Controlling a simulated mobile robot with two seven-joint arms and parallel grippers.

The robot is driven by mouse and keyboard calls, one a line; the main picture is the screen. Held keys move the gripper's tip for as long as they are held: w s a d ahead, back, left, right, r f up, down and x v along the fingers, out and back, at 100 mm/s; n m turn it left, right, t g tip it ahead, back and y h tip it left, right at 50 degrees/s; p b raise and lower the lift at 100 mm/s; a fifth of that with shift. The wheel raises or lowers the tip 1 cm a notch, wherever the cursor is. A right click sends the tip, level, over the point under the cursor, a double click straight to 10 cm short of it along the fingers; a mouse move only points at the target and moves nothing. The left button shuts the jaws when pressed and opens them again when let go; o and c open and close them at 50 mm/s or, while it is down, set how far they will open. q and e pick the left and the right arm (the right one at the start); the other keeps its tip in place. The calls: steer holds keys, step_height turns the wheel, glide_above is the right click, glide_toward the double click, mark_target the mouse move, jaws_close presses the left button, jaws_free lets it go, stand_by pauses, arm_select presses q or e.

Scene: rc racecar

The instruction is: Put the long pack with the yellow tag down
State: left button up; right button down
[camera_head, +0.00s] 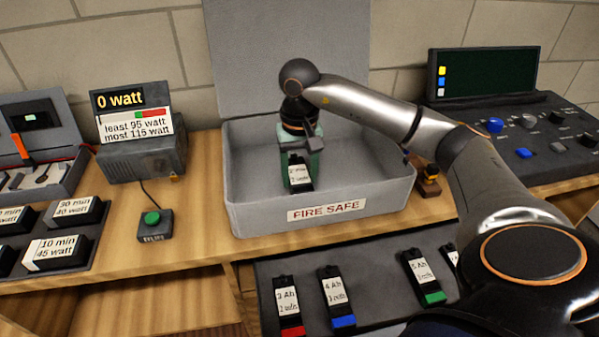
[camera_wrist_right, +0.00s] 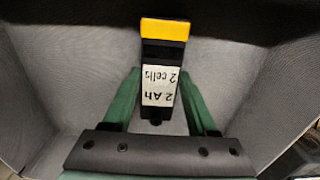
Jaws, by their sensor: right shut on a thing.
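The long pack with the yellow tag (camera_wrist_right: 165,29) is a dark pack with a white label reading 2 Ah, 2 cells. In the head view the pack (camera_head: 299,175) is inside the open grey fire safe (camera_head: 250,213), its label facing up toward the front. My right gripper (camera_head: 298,152) is shut on the pack from above and behind. Its green fingers (camera_wrist_right: 161,98) flank the pack in the right wrist view. Whether the pack touches the safe's floor cannot be told. The pack's yellow end is hidden in the head view. My left gripper is not in view.
Several packs with red (camera_head: 292,330), blue (camera_head: 343,321) and green (camera_head: 434,297) tags lie on a dark tray below the safe. A watt meter (camera_head: 140,150) and green button (camera_head: 152,218) stand left; a control console (camera_head: 520,135) stands right. The safe's floor beside the pack is clear.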

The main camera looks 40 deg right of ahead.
mark_target(299, 177)
steer(key=c, duration=0.7)
jaws_free()
steer(key=shift+f, duration=0.15)
steer(key=o, duration=0.5)
step_height(299, 177, up, 12)
steer(key=p, duration=0.2)
steer(key=shift+r, duration=0.25)
